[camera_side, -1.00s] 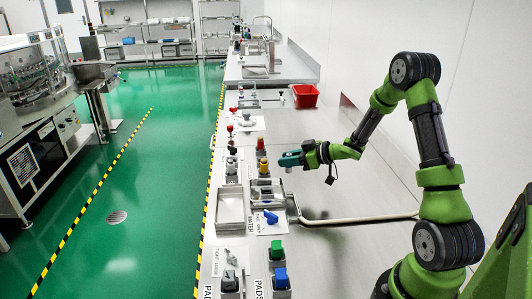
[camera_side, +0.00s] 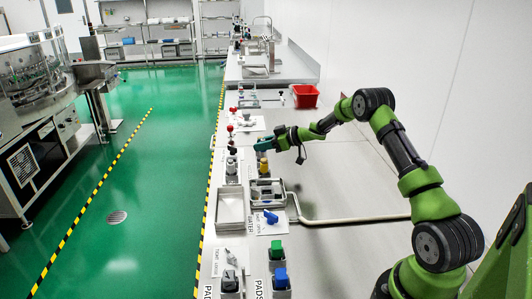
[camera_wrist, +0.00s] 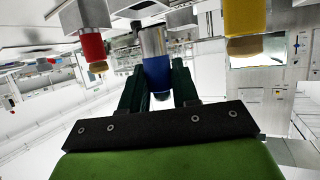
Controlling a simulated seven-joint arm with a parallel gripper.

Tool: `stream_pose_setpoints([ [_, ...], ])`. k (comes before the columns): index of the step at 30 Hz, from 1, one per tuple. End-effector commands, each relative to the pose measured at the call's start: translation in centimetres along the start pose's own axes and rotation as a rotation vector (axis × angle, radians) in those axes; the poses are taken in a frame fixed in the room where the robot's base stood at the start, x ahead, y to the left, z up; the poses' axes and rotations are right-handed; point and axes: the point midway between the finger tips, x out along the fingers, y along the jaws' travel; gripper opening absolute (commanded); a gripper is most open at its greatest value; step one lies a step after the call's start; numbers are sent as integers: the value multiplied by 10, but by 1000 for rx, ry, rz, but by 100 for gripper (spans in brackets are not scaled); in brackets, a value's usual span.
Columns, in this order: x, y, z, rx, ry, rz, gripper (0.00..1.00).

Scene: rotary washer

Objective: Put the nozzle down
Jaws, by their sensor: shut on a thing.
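My gripper (camera_wrist: 158,88) is shut on a nozzle with a blue band and a metal body (camera_wrist: 152,40), seen in the wrist view. In the side view my gripper (camera_side: 262,145) is over the left part of the bench, just behind the yellow nozzle (camera_side: 263,165); the held nozzle is too small to make out there. In the wrist view a red-banded nozzle (camera_wrist: 92,46) stands to the left of the held one, and the yellow one (camera_wrist: 246,16) to the right. Whether the held nozzle touches anything below cannot be told.
A metal basin (camera_side: 230,207) and a bent pipe (camera_side: 350,220) lie nearer. Green (camera_side: 277,250) and blue (camera_side: 281,276) blocks stand at the front. A red bin (camera_side: 305,96) stands farther back. The bench's right side is largely clear.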

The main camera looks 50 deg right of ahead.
Motion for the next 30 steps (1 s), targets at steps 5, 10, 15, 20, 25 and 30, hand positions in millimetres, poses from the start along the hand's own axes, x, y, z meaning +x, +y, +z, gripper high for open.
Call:
stream_pose_setpoints([
  [5, 6, 6, -2, -2, 1, 1, 0],
  [10, 17, 5, 24, 3, -1, 0, 0],
  [15, 20, 6, 30, -1, 2, 1, 0],
  [20, 19, 6, 31, -1, 1, 1, 0],
  [25, 20, 6, 34, 0, 0, 1, 38],
  [30, 20, 6, 34, 0, 0, 1, 56],
])
